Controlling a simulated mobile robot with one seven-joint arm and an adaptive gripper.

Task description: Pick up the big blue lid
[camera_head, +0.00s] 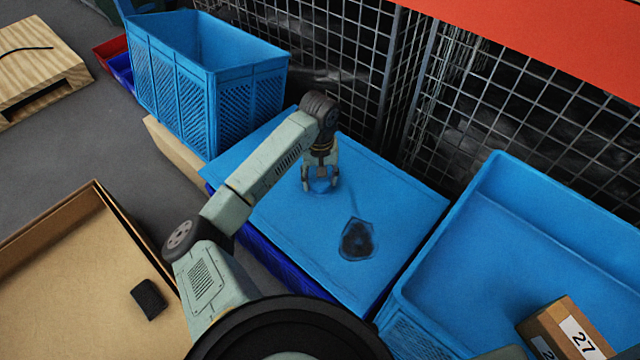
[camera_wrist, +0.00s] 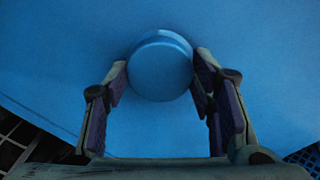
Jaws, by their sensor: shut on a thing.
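The big blue lid (camera_head: 395,205) is a flat blue panel lying over a dark blue crate (camera_head: 285,275) in the middle of the head view. Its surface fills most of the wrist view (camera_wrist: 50,60). A round blue knob (camera_wrist: 160,66) stands on the lid. My gripper (camera_head: 320,187) points down at the lid, and in the wrist view its two fingers (camera_wrist: 160,85) are closed in on either side of the knob. A dark, irregular patch or object (camera_head: 357,240) lies on the lid, nearer the camera than the gripper; I cannot tell what it is.
A tall blue crate (camera_head: 215,95) stands behind the lid at the left. An open blue bin (camera_head: 520,240) with a box marked 27 (camera_head: 565,330) is close at the right. A wire mesh fence (camera_head: 480,90) runs behind. A cardboard box (camera_head: 70,265) holding a black item (camera_head: 149,300) is at the front left.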

